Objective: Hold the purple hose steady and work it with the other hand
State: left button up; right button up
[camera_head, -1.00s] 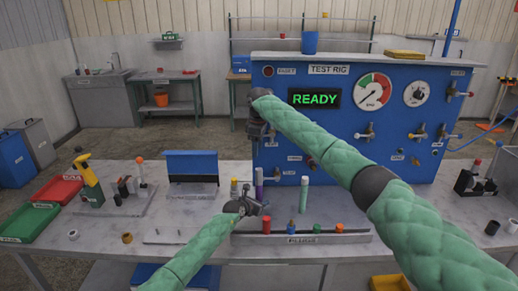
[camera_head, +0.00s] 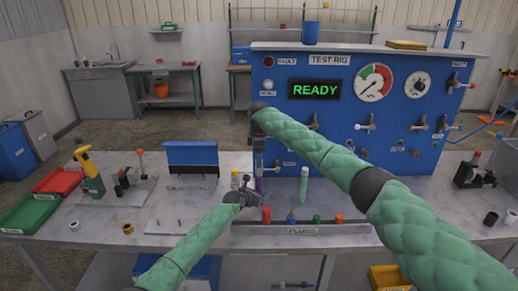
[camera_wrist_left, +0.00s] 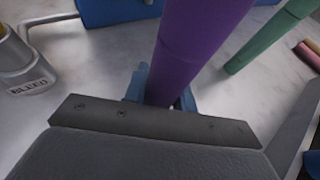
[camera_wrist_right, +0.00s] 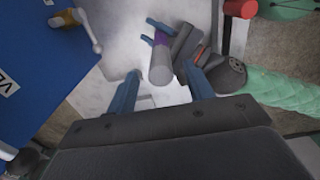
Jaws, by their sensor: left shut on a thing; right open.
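The purple hose (camera_head: 259,184) stands upright at the front of the test rig; its upper part is hidden behind my right gripper in the head view. My left gripper (camera_head: 244,190) is shut on it low down. The left wrist view shows the purple hose (camera_wrist_left: 198,40) rising from between the fingers. My right gripper (camera_head: 259,160) points down above the hose. In the right wrist view, the hose's grey end (camera_wrist_right: 160,70) lies between the open blue fingers of my right gripper (camera_wrist_right: 163,88), with no clear contact.
A strip of coloured plugs (camera_head: 314,229) lies in front. The blue test rig (camera_head: 345,130) with valve handles stands close behind.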

jog(key=shift+f, duration=1.8)
jog(key=c, duration=1.1)
jog(key=shift+r, duration=0.8)
jog(key=shift+r, duration=2.35)
jog(key=shift+r, duration=0.25)
jog(key=shift+r, duration=1.35)
pick_arm(q)
jog(key=o, duration=1.1)
